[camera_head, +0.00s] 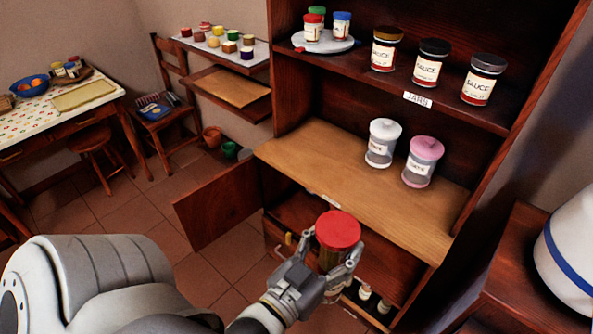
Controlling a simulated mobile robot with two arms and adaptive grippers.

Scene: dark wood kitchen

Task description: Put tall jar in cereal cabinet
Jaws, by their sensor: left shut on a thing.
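A tall jar with a red lid (338,230) is held by my left gripper (338,262), whose fingers close around it just below the lid. The jar is upright in front of the dark wood cabinet (285,95), over its lower opening. The gripper hides much of its body. The wooden counter shelf (300,157) of the cabinet holds two clear canisters, one with a white lid (382,143) and one with a pink lid (422,162). My right gripper is not in view.
Three sauce jars (430,62) stand on the upper shelf, beside a round tray (325,42) with small jars. A lower cabinet door (217,203) stands open at left. Small bottles (365,291) stand low in the cabinet. The counter's left part is clear.

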